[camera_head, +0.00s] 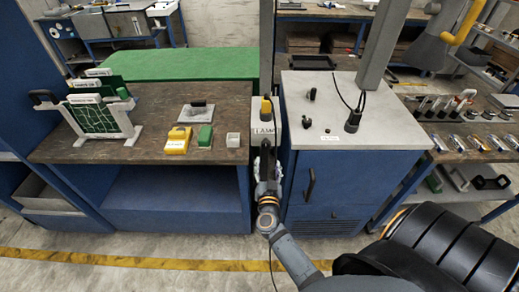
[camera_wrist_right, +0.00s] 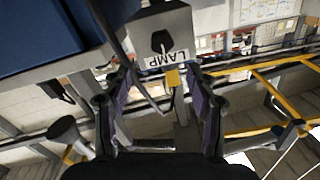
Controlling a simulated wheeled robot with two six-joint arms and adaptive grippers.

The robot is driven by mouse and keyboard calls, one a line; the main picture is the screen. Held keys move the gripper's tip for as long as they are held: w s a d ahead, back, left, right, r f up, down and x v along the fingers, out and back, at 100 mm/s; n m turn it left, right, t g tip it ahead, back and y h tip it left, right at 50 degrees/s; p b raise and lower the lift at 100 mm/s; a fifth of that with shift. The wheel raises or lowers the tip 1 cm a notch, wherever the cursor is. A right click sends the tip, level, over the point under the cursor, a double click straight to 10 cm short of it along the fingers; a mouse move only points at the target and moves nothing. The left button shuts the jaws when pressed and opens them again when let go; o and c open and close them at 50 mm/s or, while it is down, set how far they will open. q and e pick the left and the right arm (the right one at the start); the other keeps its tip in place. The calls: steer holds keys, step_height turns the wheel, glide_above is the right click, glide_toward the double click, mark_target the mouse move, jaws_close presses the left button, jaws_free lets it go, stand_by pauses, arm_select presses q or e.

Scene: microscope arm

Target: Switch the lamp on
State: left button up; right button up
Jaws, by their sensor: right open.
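The lamp switch box is a light grey box (camera_head: 263,132) labelled LAMP, in the gap between the wooden bench and the blue cabinet. In the right wrist view the box (camera_wrist_right: 178,25) shows its white LAMP label (camera_wrist_right: 168,59), a black knob or switch (camera_wrist_right: 160,42) and a small yellow piece (camera_wrist_right: 173,78) near its edge. My right gripper (camera_head: 266,158) is just in front of the box in the head view. In the right wrist view its two fingers (camera_wrist_right: 160,88) are apart, with the yellow piece between them in the picture; contact cannot be told. My left gripper does not show.
The blue cabinet (camera_head: 338,185) stands close on the right with a grey top. The wooden bench (camera_head: 225,100) on the left holds yellow (camera_head: 177,141) and green (camera_head: 205,136) blocks. A grey post (camera_head: 266,50) rises behind the box.

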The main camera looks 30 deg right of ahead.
mark_target(266, 146)
steer(key=x, duration=0.8)
steer(key=shift+w+a+r, duration=0.1)
steer(key=shift+w+a, duration=0.05)
steer(key=shift+a, duration=0.1)
steer(key=shift+w+d, duration=0.4)
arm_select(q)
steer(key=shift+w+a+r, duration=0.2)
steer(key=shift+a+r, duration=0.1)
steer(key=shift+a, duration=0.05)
arm_select(e)
steer(key=shift+c, duration=0.2)
steer(key=c, duration=1.1)
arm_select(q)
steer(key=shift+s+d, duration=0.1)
